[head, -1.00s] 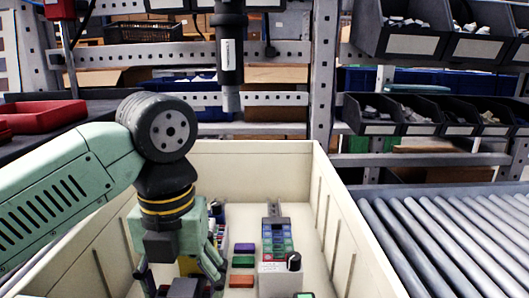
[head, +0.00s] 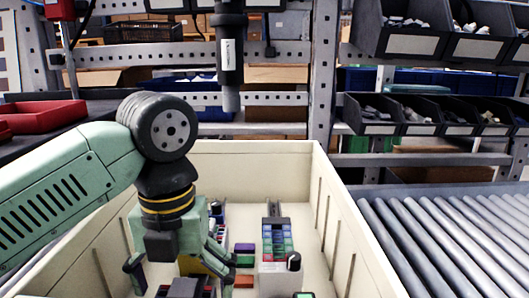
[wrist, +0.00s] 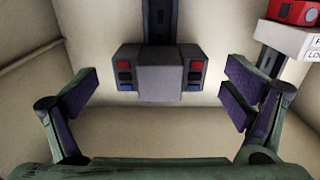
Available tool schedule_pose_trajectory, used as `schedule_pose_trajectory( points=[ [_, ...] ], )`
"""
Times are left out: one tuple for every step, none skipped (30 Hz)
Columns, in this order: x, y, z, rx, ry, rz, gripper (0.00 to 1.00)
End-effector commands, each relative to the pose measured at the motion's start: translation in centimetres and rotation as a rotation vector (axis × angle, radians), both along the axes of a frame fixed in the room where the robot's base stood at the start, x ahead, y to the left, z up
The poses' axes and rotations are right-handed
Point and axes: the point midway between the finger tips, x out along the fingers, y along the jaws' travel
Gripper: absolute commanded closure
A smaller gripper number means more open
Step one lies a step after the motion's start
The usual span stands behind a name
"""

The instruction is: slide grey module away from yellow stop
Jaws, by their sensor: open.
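The grey module (wrist: 158,78) sits on a dark rail (wrist: 160,22) in the wrist view, with red and blue squares on both sides of its grey middle. In the head view a dark grey block with red and blue parts, which looks like the same module (head: 184,288), shows at the bottom edge, partly cut off. My gripper (wrist: 162,84) is open, one finger on each side of the module with a clear gap to both sides. It also shows in the head view (head: 178,268). A yellow patch, possibly the yellow stop (head: 192,265), shows between the fingers there; the wrist view does not show it.
A cream bin (head: 365,255) with high walls surrounds the work area. To the right stand a second rail with coloured blocks (head: 277,240) and a white box with a black knob (head: 272,281). Loose purple, green and orange blocks (head: 244,248) lie between the rails.

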Motion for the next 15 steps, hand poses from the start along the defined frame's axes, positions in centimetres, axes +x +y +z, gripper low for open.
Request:
schedule_pose_trajectory(
  points=[
    [0.0,0.0,0.0,0.000,0.000,0.000,0.05],
    [0.0,0.0,0.1,0.000,0.000,0.000,0.05],
    [0.0,0.0,0.1,0.000,0.000,0.000,0.05],
    [0.0,0.0,0.2,0.000,0.000,0.000,0.05],
    [0.0,0.0,0.3,0.000,0.000,0.000,0.05],
    [0.0,0.0,0.4,0.000,0.000,0.000,0.05],
    [0.0,0.0,0.5,0.000,0.000,0.000,0.05],
    [0.0,0.0,0.7,0.000,0.000,0.000,0.05],
    [0.0,0.0,0.8,0.000,0.000,0.000,0.05],
    [0.0,0.0,1.0,0.000,0.000,0.000,0.05],
    [0.0,0.0,1.1,0.000,0.000,0.000,0.05],
    [0.0,0.0,1.3,0.000,0.000,0.000,0.05],
    [0.0,0.0,1.4,0.000,0.000,0.000,0.05],
    [0.0,0.0,1.5,0.000,0.000,0.000,0.05],
    [0.0,0.0,1.7,0.000,0.000,0.000,0.05]
  ],
)
